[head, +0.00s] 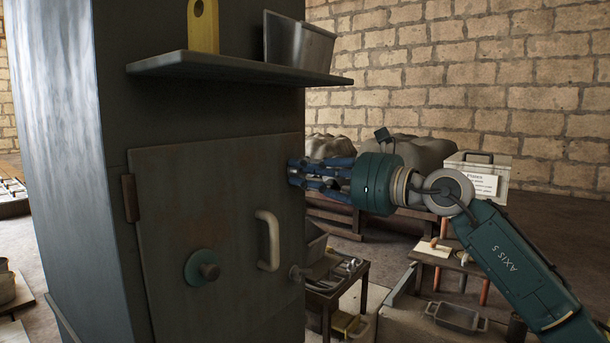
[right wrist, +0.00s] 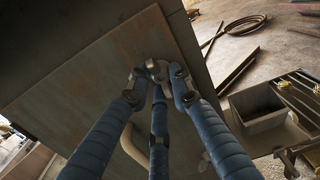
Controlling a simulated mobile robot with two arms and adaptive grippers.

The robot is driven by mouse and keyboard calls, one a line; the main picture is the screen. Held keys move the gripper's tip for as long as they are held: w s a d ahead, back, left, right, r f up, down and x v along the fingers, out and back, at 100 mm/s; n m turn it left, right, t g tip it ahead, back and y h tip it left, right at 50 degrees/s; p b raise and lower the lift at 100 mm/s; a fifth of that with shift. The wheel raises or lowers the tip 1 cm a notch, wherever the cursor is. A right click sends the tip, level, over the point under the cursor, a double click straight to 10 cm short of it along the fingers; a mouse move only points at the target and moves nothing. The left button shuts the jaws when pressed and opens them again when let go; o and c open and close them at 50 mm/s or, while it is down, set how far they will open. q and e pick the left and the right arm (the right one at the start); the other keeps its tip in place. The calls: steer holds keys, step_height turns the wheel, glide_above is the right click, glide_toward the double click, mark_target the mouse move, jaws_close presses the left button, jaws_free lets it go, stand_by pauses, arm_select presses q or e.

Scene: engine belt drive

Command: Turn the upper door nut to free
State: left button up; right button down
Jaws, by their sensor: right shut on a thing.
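The grey metal door (head: 215,180) of the tall cabinet is closed and shows a pale curved handle (head: 268,241). My right gripper (head: 292,172) reaches in from the right to the door's upper right edge. Its blue fingers are shut on the upper door nut (right wrist: 155,68), which shows as a small metal piece between the fingertips in the right wrist view. The fingers hide the nut in the head view. The lower door nut (head: 298,272) sticks out at the door's right edge, below my gripper. My left gripper is not in view.
A shelf (head: 230,70) juts out above the door, with a metal bin (head: 297,42) and a yellow piece (head: 203,25) on it. A low table (head: 338,280) stands right of the cabinet. A labelled box (head: 478,172) and sacks (head: 410,150) are behind my arm.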

steer(key=c, duration=1.6)
jaws_free()
steer(key=shift+w+d, duration=0.15)
steer(key=v, duration=1.2)
steer(key=shift+f, duration=0.1)
